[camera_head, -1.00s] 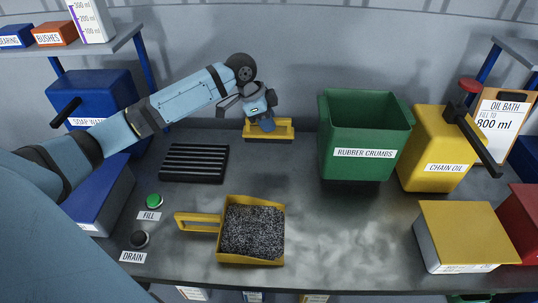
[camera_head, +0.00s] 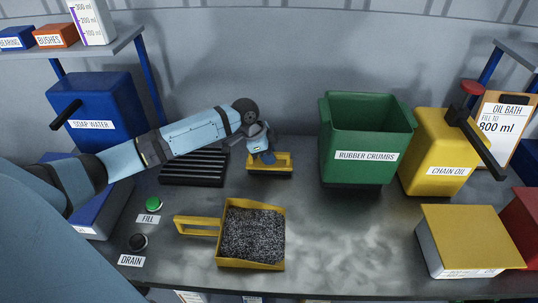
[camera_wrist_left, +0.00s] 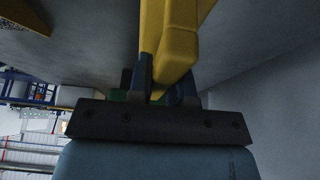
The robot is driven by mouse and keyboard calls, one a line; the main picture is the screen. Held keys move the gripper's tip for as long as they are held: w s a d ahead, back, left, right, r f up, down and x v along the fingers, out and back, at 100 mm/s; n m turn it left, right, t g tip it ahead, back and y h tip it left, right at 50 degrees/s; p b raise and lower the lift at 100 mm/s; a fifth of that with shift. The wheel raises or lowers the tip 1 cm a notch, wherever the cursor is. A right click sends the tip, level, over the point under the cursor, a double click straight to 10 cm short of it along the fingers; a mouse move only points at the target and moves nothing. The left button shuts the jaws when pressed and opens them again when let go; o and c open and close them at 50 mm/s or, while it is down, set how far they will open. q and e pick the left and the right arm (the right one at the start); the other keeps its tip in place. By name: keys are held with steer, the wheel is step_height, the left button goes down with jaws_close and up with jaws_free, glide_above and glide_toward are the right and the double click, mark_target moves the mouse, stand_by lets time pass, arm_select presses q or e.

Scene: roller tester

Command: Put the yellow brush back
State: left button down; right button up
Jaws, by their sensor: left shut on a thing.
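The yellow brush (camera_head: 284,161) is at the back middle of the bench in the head view, left of the green bin. Its dark lower edge is at or just above the bench top; I cannot tell which. My left gripper (camera_head: 266,157) is over it and shut on its handle. In the left wrist view the yellow handle (camera_wrist_left: 176,45) sits between the two fingers (camera_wrist_left: 160,82). The gripper and wrist hide part of the brush. My right gripper is in neither view.
A yellow dustpan (camera_head: 196,225) full of dark crumbs lies at the front. A black ribbed rack (camera_head: 190,177) is left of the brush. The green rubber crumbs bin (camera_head: 356,171) and yellow chain oil box (camera_head: 432,181) stand right. Bench between dustpan and boxes is clear.

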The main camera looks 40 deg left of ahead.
arm_select(q)
steer(key=c, duration=1.1)
jaws_free()
steer(key=shift+f, duration=0.15)
steer(key=shift+o, duration=0.2)
steer(key=p+v, duration=0.1)
steer(key=v, duration=1.1)
